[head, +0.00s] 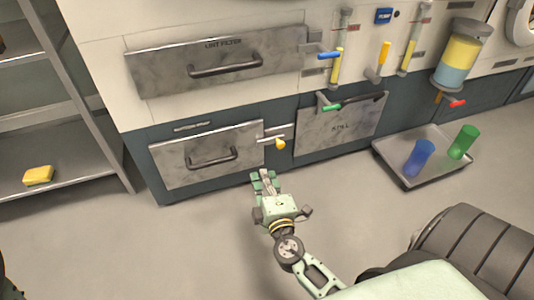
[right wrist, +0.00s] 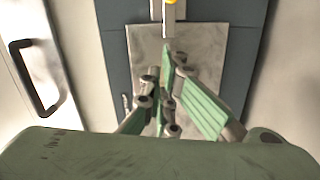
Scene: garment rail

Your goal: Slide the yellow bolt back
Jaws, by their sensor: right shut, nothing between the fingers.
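The yellow bolt (head: 280,144) is a metal bar with a yellow knob at the right edge of the lower drawer (head: 170,168) in the head view. A yellow tip on a metal bar (right wrist: 171,3) shows at the top edge of the right wrist view. My right gripper (head: 264,176) is shut and empty, below and slightly left of the yellow knob, apart from it in the picture. In the right wrist view its green fingers (right wrist: 172,62) point up towards the bar, over a grey panel. My left gripper is not in view.
The lint filter drawer (head: 150,77) with a blue-handled bolt (head: 328,55) is above. The spill panel (head: 350,130) with a green handle (head: 331,107) is to the right. A floor tray (head: 408,181) holds a blue and a green cup. A shelf (head: 75,165) stands left.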

